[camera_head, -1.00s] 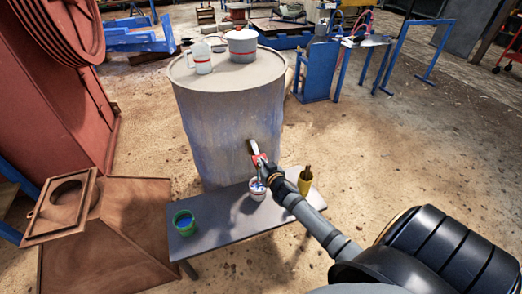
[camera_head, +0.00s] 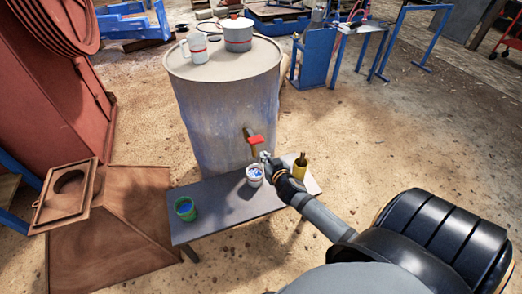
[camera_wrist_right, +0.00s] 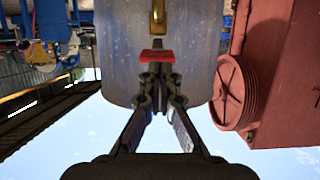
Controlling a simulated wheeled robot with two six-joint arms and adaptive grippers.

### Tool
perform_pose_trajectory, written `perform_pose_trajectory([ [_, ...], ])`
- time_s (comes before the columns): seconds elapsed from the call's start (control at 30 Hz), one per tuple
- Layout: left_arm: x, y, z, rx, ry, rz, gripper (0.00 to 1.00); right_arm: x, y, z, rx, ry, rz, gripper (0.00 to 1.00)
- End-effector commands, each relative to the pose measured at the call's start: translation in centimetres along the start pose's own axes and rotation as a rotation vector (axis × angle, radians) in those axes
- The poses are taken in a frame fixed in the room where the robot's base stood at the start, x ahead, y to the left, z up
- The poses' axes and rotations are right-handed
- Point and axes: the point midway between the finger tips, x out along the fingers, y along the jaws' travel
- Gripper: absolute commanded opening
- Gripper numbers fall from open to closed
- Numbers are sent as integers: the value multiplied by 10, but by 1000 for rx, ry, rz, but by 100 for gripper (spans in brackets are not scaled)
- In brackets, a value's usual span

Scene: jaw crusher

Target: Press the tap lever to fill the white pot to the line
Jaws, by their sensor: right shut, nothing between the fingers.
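The red tap lever (camera_head: 255,140) sits on a brass tap (camera_head: 247,131) on the front of the large drum. The lever also shows in the right wrist view (camera_wrist_right: 156,56), below the brass tap (camera_wrist_right: 157,17). The white pot (camera_head: 255,179) stands upright on the low bench beneath the tap, with blue visible inside; I cannot make out its line or the exact level. My right gripper (camera_head: 265,156) is shut and empty, just below and right of the lever, near the pot. Its fingertips (camera_wrist_right: 160,76) appear close to the lever; contact is unclear. My left gripper is out of view.
The grey bench (camera_head: 222,212) holds a green pot (camera_head: 185,209) at left and a yellow bottle (camera_head: 300,166) at right. The drum (camera_head: 225,105) carries a white jug (camera_head: 197,48) and a lidded pot (camera_head: 237,34). Rust-red machinery (camera_head: 50,90) stands at left.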

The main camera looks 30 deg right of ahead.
Motion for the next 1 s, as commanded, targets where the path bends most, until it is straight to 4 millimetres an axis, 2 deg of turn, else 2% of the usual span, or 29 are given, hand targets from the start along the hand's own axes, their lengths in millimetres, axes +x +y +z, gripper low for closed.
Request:
perform_pose_trajectory([
  [0.1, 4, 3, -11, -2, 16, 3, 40, -19, 0, 7, -3, 0, -1, 0],
  [0.2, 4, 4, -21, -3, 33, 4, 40, -28, 0, 9, -2, 1, -1, 0],
  [0.3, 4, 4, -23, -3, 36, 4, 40, -33, 0, 9, -1, 4, -2, 0],
  [0.9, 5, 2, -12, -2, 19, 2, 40, -34, 0, 8, -1, 4, -1, 0],
  [0.97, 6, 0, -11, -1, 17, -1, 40, -32, 1, 15, -5, -7, 3, 0],
  [1.0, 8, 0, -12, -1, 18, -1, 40, -30, 4, 27, -11, -27, 10, 0],
])
